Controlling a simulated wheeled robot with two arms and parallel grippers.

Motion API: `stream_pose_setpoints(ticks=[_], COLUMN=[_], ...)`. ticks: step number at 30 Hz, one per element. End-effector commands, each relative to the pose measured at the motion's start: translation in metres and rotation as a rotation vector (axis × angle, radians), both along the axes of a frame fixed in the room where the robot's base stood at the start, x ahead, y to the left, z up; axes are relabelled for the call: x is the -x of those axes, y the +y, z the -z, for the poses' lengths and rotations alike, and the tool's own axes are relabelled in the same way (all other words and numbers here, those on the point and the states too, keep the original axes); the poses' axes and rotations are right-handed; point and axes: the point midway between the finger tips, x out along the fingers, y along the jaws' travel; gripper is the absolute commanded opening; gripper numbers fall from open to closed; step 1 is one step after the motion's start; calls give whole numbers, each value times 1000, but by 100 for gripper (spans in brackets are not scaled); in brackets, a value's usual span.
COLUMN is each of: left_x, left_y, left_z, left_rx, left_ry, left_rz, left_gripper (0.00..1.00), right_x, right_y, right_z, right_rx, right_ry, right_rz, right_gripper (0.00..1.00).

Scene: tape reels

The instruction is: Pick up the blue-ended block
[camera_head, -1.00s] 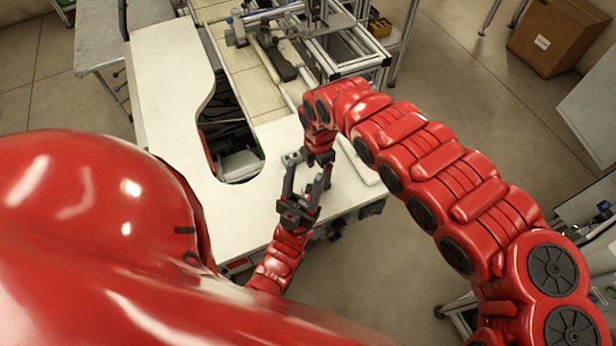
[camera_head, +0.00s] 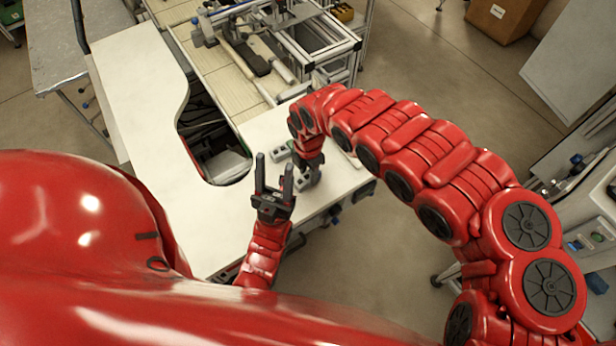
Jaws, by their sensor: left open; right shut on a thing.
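My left gripper (camera_head: 274,163) is open and empty, with its two dark fingers pointing up the picture, over the near edge of the white table (camera_head: 135,95). My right gripper (camera_head: 307,177) is just right of it, pointing down at the table's near right part. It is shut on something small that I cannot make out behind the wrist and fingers. A small grey piece (camera_head: 280,150) shows beside it; I cannot tell whether it is held or part of the gripper. No blue end can be made out.
A curved cutout (camera_head: 215,150) with dark items below opens in the table. An aluminium frame (camera_head: 320,45) with rails stands behind. A cardboard box (camera_head: 508,15) is on the floor at back right. The white tabletop to the left is clear.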

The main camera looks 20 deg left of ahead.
Motion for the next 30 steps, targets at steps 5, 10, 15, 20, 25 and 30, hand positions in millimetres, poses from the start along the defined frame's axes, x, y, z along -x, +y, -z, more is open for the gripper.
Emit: stream_pose_setpoints(ticks=[5,10,15,20,25,30], left_x=[0,0,0,0,0,0], left_y=[0,0,0,0,0,0], left_z=[0,0,1,4,14,3], left_rx=[0,0,0,0,0,0], left_ry=[0,0,0,0,0,-1], left_rz=[0,0,0,0,0,0], left_gripper=[50,50,50,50,50,50], right_x=[0,1,0,-1,-4,-1], right_y=[0,0,0,-1,0,0], right_z=[1,1,-1,-11,-39,-73], right_rx=[0,1,1,1,-3,4], right_ry=[1,2,1,-1,-8,-4], right_rz=[0,0,1,2,2,-1], right_gripper=[0,0,0,0,0,0])
